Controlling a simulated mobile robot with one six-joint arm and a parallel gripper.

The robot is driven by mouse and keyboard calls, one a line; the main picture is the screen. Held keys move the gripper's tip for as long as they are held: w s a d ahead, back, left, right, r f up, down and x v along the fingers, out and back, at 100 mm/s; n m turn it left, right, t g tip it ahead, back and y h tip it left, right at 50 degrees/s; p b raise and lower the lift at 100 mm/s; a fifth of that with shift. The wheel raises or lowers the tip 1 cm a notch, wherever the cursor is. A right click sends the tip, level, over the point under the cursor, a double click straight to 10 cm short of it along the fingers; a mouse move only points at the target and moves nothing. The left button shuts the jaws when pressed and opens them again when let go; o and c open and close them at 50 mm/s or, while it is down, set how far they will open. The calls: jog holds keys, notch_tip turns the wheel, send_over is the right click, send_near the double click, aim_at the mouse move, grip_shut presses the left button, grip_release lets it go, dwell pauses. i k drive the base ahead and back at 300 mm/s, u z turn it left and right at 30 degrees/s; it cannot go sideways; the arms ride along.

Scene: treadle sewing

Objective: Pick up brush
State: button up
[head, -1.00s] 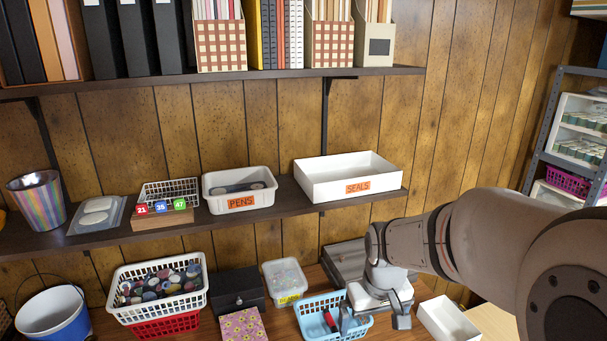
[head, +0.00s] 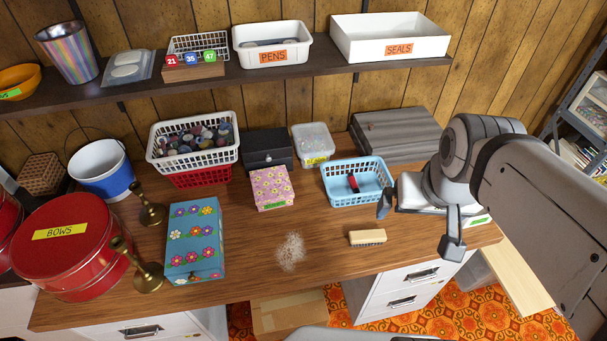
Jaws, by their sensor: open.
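The brush (head: 367,237) is a small block with a pale wooden top and dark bristles below. It lies on the wooden desk (head: 330,280) near the front edge, right of the middle. My gripper (head: 418,228) is open and empty, to the right of the brush and apart from it. Its two fingers point down toward the desk, one near the blue basket and one nearer the front edge.
A pale heap of dust (head: 291,252) lies left of the brush. A blue basket (head: 352,199) with a red item stands behind it. A white box (head: 410,190) is partly hidden behind my gripper. Left are a flowered blue box (head: 195,240) and brass candlesticks (head: 148,277).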

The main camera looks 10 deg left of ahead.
aim_at(369, 237)
jog(key=z, duration=1.8)
jog(key=k, duration=1.45)
jog(key=u, duration=0.6)
jog(key=i, duration=1)
jog(key=u, duration=0.05)
